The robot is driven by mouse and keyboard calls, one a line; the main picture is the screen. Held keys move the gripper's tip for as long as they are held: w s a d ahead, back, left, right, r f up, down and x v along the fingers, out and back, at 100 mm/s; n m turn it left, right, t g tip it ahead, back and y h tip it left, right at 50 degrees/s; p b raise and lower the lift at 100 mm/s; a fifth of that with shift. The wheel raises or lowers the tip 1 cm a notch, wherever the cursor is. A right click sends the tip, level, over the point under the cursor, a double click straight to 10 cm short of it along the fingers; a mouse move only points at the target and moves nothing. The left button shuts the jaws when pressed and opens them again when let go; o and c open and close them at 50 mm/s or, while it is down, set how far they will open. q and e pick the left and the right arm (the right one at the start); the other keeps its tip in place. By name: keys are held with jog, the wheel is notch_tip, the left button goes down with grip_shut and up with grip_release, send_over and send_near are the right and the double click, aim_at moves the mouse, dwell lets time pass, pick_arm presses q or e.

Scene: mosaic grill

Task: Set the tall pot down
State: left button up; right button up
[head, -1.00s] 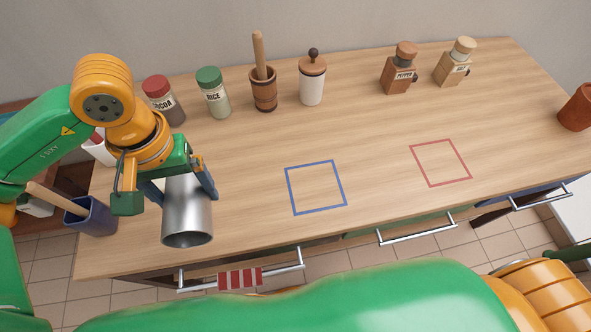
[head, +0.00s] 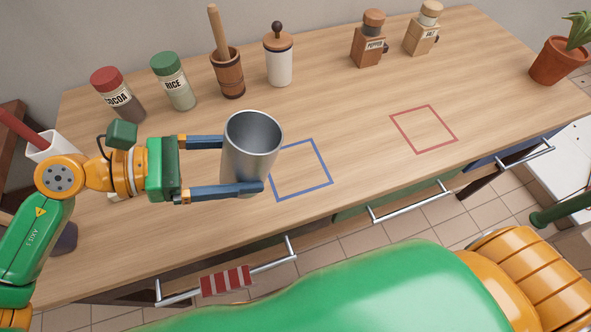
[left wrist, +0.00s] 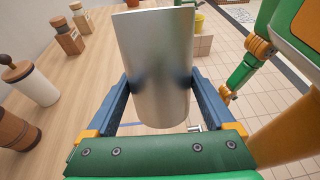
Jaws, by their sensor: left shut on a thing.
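The tall pot (head: 250,160) is a grey metal cylinder, upright with its open mouth up in the head view. My left gripper (head: 243,165) is shut on its sides, coming from the left; the pot also fills the middle of the left wrist view (left wrist: 157,70). The pot is over the counter at the left edge of the blue square outline (head: 327,168) and hides part of that edge. Its base is partly hidden by a finger, so I cannot tell whether it touches the counter. My right gripper is not in view.
A red square outline (head: 457,135) lies empty to the right. Behind stand a cocoa jar (head: 125,100), rice jar (head: 176,88), mortar (head: 229,75), white canister (head: 279,65), pepper mill (head: 368,45) and salt mill (head: 421,35). A potted plant (head: 556,62) stands far right. The counter's middle is clear.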

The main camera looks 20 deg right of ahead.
pick_arm(q)
jog(key=w+a+f+n+t+h+b, duration=0.25)
jog(key=w+n+t, duration=0.25)
jog(key=t, duration=0.3)
jog(key=shift+y, duration=0.25)
jog(key=d+f, duration=0.3)
jog(key=d, duration=0.1)
jog(key=w+d+f, duration=0.1)
jog(key=d+f, duration=0.2)
jog(key=d, duration=0.1)
jog(key=w+d+f, duration=0.1)
jog(key=d+f, duration=0.1)
jog(key=d, duration=0.2)
jog(key=shift+d+f, duration=0.2)
jog(key=shift+f, duration=0.2)
jog(key=f+b, duration=0.1)
jog(key=f, duration=0.2)
jog(key=shift+d+f+b, duration=0.2)
jog(key=shift+f+b, duration=0.05)
jog(key=shift+b, duration=0.1)
jog(key=shift+r, duration=0.15)
jog(key=o, duration=1.3)
jog(key=shift+f, duration=0.2)
jog(key=shift+c, duration=0.2)
jog(key=shift+o, duration=0.7)
